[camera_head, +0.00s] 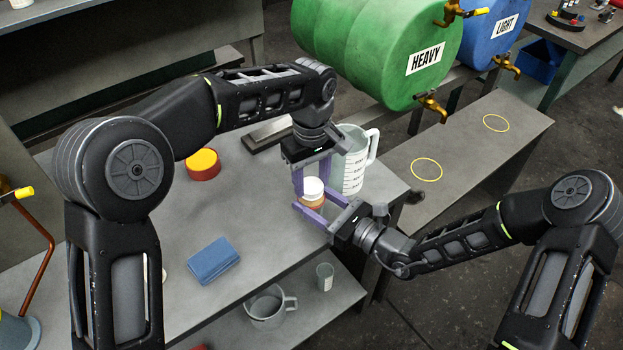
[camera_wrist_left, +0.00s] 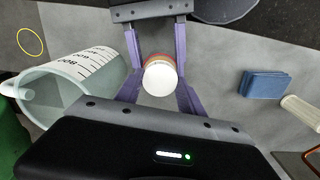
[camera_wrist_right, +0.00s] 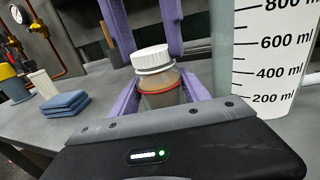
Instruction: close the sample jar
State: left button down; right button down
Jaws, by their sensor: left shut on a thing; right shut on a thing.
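The sample jar (camera_head: 313,201) is small and upright, with brownish contents and a white lid (camera_head: 313,187) on top. The right wrist view shows the jar (camera_wrist_right: 160,92) with a red ring below the ribbed white lid (camera_wrist_right: 152,59). My right gripper (camera_head: 314,207) reaches in from the right and is shut on the jar body. My left gripper (camera_head: 312,182) points down from above and is shut on the lid. In the left wrist view the lid (camera_wrist_left: 160,78) sits between the purple fingers. I cannot tell how tightly the lid sits.
A graduated measuring jug (camera_head: 353,172) stands close behind the jar. A red-and-yellow tin (camera_head: 203,164) and a blue folded cloth (camera_head: 213,260) lie on the grey table, left of the grippers. A jug (camera_head: 268,310) and a small beaker (camera_head: 325,277) stand on the lower shelf.

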pick_arm(q)
jog(key=m, duration=1.4)
jog(key=shift+m, duration=0.4)
jog(key=m, duration=0.5)
jog(key=c, duration=0.6)
grip_release()
jog(key=shift+c, duration=0.2)
jog(key=shift+r, duration=3.75)
